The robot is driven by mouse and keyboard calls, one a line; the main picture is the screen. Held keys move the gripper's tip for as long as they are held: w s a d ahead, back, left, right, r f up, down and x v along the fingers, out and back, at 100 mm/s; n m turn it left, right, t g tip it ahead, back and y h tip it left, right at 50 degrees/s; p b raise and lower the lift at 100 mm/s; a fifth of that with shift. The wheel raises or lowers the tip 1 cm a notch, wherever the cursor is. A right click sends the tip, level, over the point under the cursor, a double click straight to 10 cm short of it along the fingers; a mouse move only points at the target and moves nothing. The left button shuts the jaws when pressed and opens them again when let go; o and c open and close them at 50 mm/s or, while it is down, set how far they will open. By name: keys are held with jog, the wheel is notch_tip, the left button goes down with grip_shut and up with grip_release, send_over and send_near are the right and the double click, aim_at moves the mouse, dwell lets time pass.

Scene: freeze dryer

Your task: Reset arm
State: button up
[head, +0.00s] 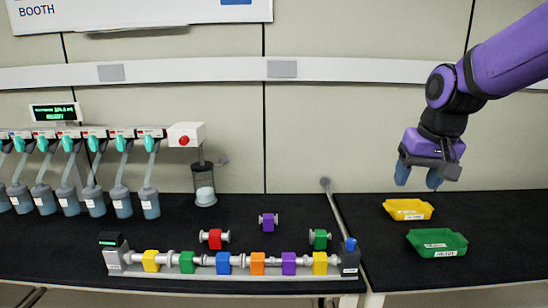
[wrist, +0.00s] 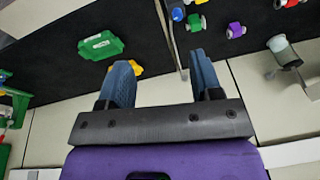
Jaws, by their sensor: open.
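My gripper (head: 418,178) hangs at the end of my purple arm on the right of the head view, above the yellow tray (head: 408,209). Its two blue fingers are apart with nothing between them. In the wrist view my gripper (wrist: 162,75) also shows open and empty. The yellow tray (wrist: 135,68) is partly hidden behind a finger there. The green tray (head: 436,243) lies on the bench nearer and to the right, and it shows in the wrist view (wrist: 101,45) too.
A rail of coloured valves (head: 223,263) runs along the front of the black bench. Loose red (head: 215,238), purple (head: 268,221) and green (head: 320,239) valves lie behind it. A freeze dryer manifold (head: 85,133) with several flasks stands at left. The wall (head: 340,140) is close behind.

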jog(key=s+d+r+t, duration=0.1)
jog(key=s, duration=0.8)
jog(key=s+d+r+n+t, duration=0.1)
jog(key=s, duration=0.9)
jog(key=shift+s+r+t+h, duration=0.25)
jog(key=shift+r+t+h, duration=0.05)
jog(key=shift+r, duration=0.05)
